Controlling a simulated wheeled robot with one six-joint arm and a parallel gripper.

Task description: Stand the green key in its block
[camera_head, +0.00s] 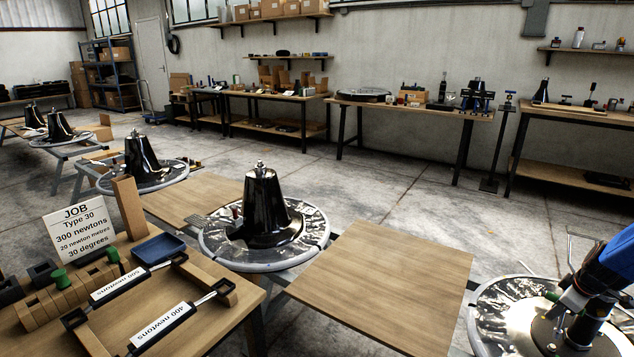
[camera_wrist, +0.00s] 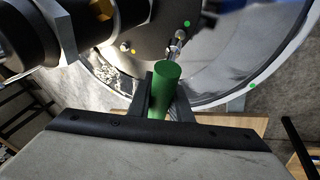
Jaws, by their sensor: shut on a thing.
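My gripper (camera_wrist: 164,104) is shut on the green key (camera_wrist: 167,76), with a dark finger on each side of its round green handle. In the wrist view a short metal shank shows beyond the handle, near a dark flange. I cannot tell whether the tip touches the flange. In the head view my gripper is over the round plate at the lower right. A wooden block (camera_head: 50,305) with several slots stands on the left bench. Two green-topped pieces stand at it, one left (camera_head: 60,279) and one farther right (camera_head: 112,256).
The left bench also holds a job sign (camera_head: 78,226), a blue tray (camera_head: 159,248) and two tools labelled in newtons (camera_head: 118,285) (camera_head: 172,325). A bare wooden board (camera_head: 385,285) lies between a dark cone on a round plate (camera_head: 264,210) and the right plate (camera_head: 492,315).

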